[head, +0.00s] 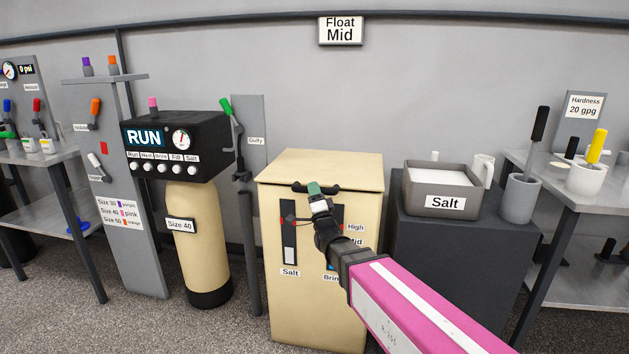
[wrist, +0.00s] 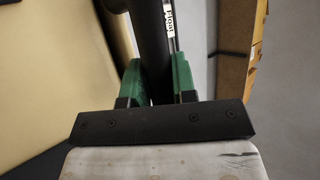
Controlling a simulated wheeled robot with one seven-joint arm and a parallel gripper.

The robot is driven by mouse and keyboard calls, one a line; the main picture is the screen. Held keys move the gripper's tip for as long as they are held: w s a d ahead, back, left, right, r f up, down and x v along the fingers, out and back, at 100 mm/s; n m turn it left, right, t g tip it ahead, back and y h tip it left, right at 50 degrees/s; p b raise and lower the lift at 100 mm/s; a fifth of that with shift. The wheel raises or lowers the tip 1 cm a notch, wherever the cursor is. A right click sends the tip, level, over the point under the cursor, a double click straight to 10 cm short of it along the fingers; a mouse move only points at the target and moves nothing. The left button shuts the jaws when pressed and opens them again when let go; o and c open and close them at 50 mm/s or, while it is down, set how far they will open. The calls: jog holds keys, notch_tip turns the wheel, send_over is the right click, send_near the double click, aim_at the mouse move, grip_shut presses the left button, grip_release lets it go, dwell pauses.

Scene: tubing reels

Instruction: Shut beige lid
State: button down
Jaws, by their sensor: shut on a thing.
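The beige lid (head: 320,166) lies about flat across the top of the beige cabinet (head: 318,312). I cannot tell whether a small gap is left under it. A black handle (head: 299,187) runs along the lid's front edge. My gripper (head: 315,189) reaches it from the front right, with its green fingertips at the handle's middle. In the wrist view my gripper (wrist: 158,82) has one green finger on each side of the black handle bar (wrist: 151,30) and is shut on it. The fingers hide the middle of the handle.
A grey salt bin (head: 443,180) stands on a dark block (head: 445,247) right of the cabinet. A black post with a green-tipped lever (head: 226,106) and a beige tank (head: 198,250) with a black control head stand left. Gauges and labels on the cabinet front are partly behind my arm.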

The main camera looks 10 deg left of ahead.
jog(key=shift+w+f, duration=0.1)
jog(key=shift+f, duration=0.95)
jog(key=c, duration=0.9)
grip_release()
jog(key=shift+c, duration=0.2)
jog(key=v, duration=1.1)
jog(key=shift+r, duration=0.1)
